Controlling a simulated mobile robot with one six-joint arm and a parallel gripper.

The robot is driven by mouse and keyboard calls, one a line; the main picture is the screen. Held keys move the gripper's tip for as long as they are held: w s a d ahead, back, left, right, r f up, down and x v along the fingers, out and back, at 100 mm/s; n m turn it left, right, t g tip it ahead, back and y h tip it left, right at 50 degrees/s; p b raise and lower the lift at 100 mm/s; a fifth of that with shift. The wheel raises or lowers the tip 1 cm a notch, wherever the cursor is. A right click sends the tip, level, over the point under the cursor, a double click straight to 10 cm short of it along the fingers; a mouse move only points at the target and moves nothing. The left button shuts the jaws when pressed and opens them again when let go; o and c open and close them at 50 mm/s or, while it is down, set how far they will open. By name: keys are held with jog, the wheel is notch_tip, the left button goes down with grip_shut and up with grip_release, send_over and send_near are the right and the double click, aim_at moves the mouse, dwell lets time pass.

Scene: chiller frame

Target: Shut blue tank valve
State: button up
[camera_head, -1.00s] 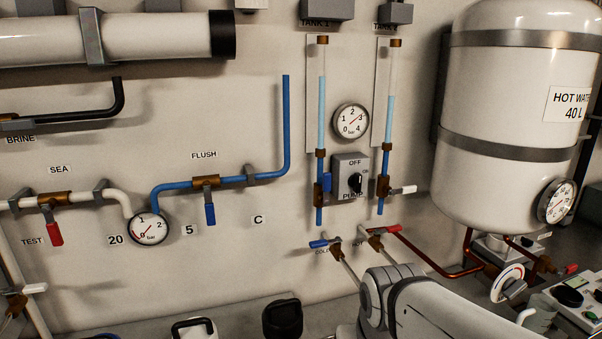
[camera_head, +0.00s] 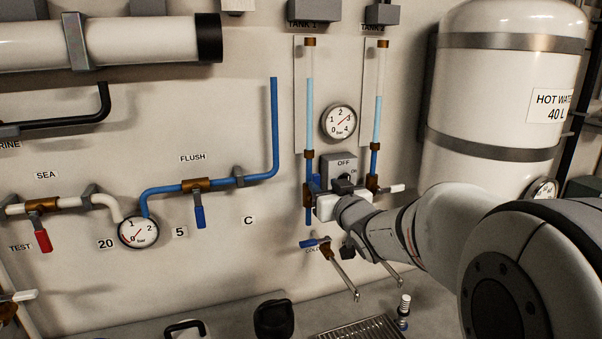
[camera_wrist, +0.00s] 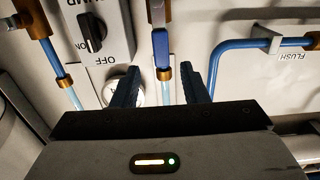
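The blue tank valve is on the left sight-glass line, under the TANK 1 label. Its blue handle (camera_wrist: 160,48) lies along the pipe in the wrist view, just above the lower brass fitting (camera_wrist: 163,73) of the sight glass. My gripper (camera_wrist: 174,62) is open, with one dark finger on each side of the pipe. The handle lies between and slightly beyond the fingertips; I see no clear contact. In the head view my gripper (camera_head: 314,186) is at the valve and covers most of its handle. The valve's brass body (camera_head: 307,194) shows beside it.
The pump switch box (camera_head: 340,165) is immediately right of the valve, close to my gripper. A white-handled tank valve (camera_head: 396,188) stands further right. The blue cold tap (camera_head: 314,243) sticks out below. The flush line with its blue handle (camera_head: 200,216) is to the left.

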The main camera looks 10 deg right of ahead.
aim_at(317, 178)
jog(key=shift+w+a+r, duration=0.15)
jog(key=shift+w, duration=0.1)
jog(key=w, duration=0.3)
jog(key=w+a+p, duration=0.1)
jog(key=w, duration=0.3)
jog(key=shift+w+a, duration=0.1)
jog(key=shift+a, duration=0.1)
jog(key=shift+c, duration=0.2)
grip_shut()
